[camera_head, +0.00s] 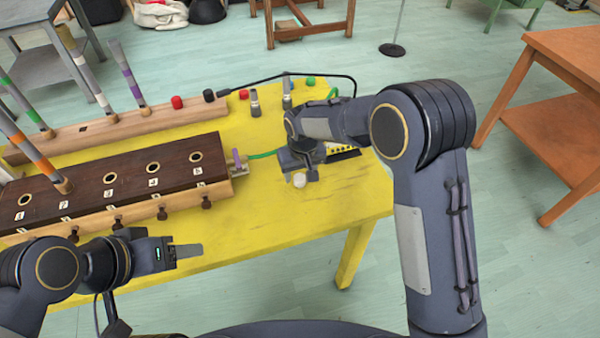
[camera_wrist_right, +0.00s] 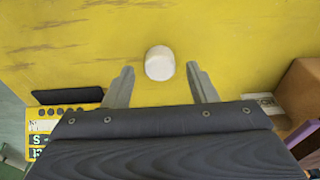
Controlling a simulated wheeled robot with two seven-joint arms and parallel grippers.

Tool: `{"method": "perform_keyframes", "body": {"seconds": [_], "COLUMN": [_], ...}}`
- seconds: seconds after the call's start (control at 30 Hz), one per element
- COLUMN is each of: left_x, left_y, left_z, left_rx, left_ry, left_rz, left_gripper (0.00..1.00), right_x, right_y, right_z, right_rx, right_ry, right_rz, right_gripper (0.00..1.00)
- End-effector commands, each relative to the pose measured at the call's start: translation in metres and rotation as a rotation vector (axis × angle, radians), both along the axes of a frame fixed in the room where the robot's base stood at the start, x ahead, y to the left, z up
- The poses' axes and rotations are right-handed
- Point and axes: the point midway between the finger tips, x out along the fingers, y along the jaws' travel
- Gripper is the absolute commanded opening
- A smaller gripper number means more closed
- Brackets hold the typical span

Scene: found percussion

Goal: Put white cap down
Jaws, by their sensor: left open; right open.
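The white cap (camera_head: 300,181) lies on the yellow table (camera_head: 340,205), just in front of my right gripper (camera_head: 300,172) in the head view. In the right wrist view the white cap (camera_wrist_right: 159,63) shows as a round white piece on the yellow surface. My right gripper (camera_wrist_right: 160,85) is open, with one finger on each side and a gap to the cap. My left gripper (camera_head: 188,252) is near the table's front edge, apart from the cap, and holds nothing that I can see.
A dark wooden block with numbered holes (camera_head: 110,183) fills the table's left. A rack with striped sticks (camera_head: 120,128) stands behind it. Red (camera_head: 177,102), black (camera_head: 209,95) and green (camera_head: 311,82) caps sit at the back. The table's front right is clear.

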Motion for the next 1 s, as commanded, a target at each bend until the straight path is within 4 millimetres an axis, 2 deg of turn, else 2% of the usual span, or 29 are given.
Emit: {"method": "perform_keyframes", "body": {"seconds": [0.3, 0.5, 0.63, 0.87, 0.93, 1.0], "left_x": [0.000, 0.000, 0.000, 0.000, 0.000, 0.000], "left_y": [0.000, 0.000, 0.000, 0.000, 0.000, 0.000], "left_z": [-0.001, 0.000, 0.000, 0.000, 0.000, 0.000], "left_rx": [0.000, 0.000, 0.000, 0.000, 0.000, 0.000], "left_ry": [0.001, 0.001, 0.001, 0.001, 0.001, 0.001], "left_rz": [0.000, 0.000, 0.000, 0.000, 0.000, 0.000], "left_gripper": [0.56, 0.56, 0.56, 0.56, 0.56, 0.56], "right_x": [-0.009, -0.014, -0.016, -0.017, -0.018, -0.022], "right_y": [-0.002, -0.004, -0.004, -0.005, -0.010, -0.024], "right_z": [0.066, 0.099, 0.109, 0.112, 0.116, 0.124], "right_rx": [0.003, 0.002, 0.000, 0.000, 0.009, 0.034], "right_ry": [-0.004, -0.003, -0.001, 0.001, 0.000, 0.001], "right_rz": [0.000, 0.000, 0.001, 0.000, -0.008, -0.027], "right_gripper": [0.52, 0.52, 0.52, 0.52, 0.52, 0.52]}}
